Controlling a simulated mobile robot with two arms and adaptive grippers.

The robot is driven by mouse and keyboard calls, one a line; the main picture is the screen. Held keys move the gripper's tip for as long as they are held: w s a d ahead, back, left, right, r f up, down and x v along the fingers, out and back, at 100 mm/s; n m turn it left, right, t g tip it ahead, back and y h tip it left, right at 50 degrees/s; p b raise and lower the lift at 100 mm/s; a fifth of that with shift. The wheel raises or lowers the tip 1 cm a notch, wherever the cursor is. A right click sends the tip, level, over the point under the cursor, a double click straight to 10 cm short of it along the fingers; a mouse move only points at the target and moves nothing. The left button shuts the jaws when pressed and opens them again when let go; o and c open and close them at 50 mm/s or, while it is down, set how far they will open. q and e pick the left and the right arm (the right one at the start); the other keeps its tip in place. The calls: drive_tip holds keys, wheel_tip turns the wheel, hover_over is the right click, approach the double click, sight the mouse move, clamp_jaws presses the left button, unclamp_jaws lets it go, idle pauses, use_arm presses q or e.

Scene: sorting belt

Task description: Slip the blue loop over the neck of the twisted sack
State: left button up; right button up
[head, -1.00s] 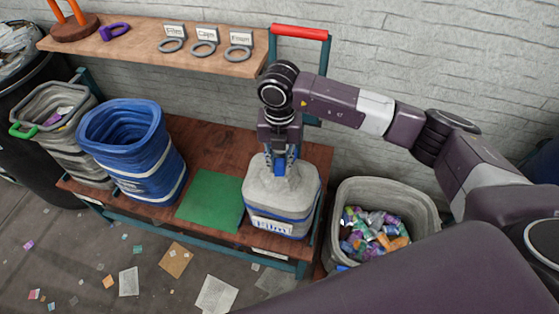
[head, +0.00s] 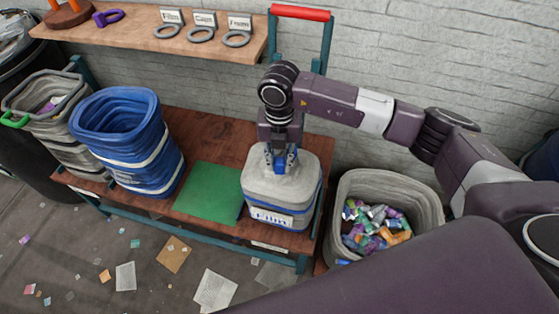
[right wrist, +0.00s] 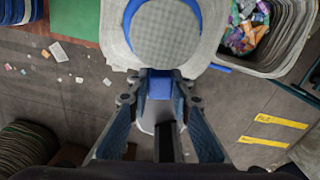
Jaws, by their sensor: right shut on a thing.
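The grey sack (head: 262,188) stands on the cart at the right end, with a blue band and a "Film" label on its front. My right gripper (head: 279,161) is over its top, shut on the blue loop's tab (right wrist: 160,84). In the right wrist view the blue loop (right wrist: 198,50) rings a round grey textured top, seemingly the sack's neck (right wrist: 165,28). I cannot tell how far down the neck the loop sits. In the head view the gripper mostly hides the neck and loop. My left gripper is not in view.
A green mat (head: 208,191) lies left of the sack, then a blue bin (head: 135,160) and a grey bin (head: 75,150). A bin of colourful waste (head: 420,192) stands right of the cart. A shelf (head: 135,42) behind holds labelled grey rings (head: 201,34) and a purple loop (head: 105,18).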

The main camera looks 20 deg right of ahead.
drive_tip(key=o, duration=1)
wheel_tip(320, 180, up, 12)
idle(0.4)
